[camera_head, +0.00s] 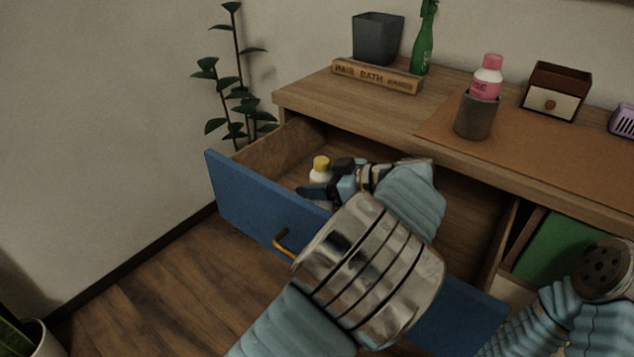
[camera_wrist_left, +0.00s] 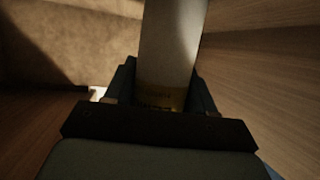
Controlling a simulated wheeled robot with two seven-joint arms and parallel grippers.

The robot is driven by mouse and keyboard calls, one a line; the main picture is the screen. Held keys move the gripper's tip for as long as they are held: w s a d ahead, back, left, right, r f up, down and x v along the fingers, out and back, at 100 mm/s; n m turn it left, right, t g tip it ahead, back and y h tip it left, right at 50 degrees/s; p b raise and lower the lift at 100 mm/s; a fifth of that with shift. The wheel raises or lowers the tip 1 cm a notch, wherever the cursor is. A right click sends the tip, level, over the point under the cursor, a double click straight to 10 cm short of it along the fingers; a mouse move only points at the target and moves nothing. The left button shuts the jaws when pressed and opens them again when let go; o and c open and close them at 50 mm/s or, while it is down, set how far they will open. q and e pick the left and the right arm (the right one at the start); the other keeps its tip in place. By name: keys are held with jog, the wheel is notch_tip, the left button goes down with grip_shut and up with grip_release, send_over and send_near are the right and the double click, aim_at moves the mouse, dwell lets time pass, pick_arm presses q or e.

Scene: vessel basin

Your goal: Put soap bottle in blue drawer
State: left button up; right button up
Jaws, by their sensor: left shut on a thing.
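The soap bottle (camera_head: 319,170) is white with a yellow cap. It is inside the open blue drawer (camera_head: 240,196), near the drawer's left end. My left gripper (camera_head: 318,188) reaches over the drawer front and is shut on the bottle. In the left wrist view the soap bottle (camera_wrist_left: 171,45) stands between the fingers of my left gripper (camera_wrist_left: 160,92), with a yellow band at its lower part. I cannot tell whether its base touches the drawer floor. My right arm shows at the lower right, but its gripper fingers are not in view.
The wooden desk top (camera_head: 310,88) above the drawer holds a grey pot (camera_head: 378,38), a green bottle (camera_head: 424,42), a pink-and-white bottle (camera_head: 487,76) in a grey cup (camera_head: 475,117), and a small drawer box (camera_head: 556,92). A green panel (camera_head: 552,250) is at right. A plant stands behind left.

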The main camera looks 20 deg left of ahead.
pick_arm(q)
jog(key=o, duration=1.2)
jog(key=shift+d, duration=0.1)
jog(key=v, duration=0.7)
jog(key=shift+d+r+b, duration=0.1)
jog(key=shift+d+b, duration=0.05)
jog(key=shift+b, duration=0.15)
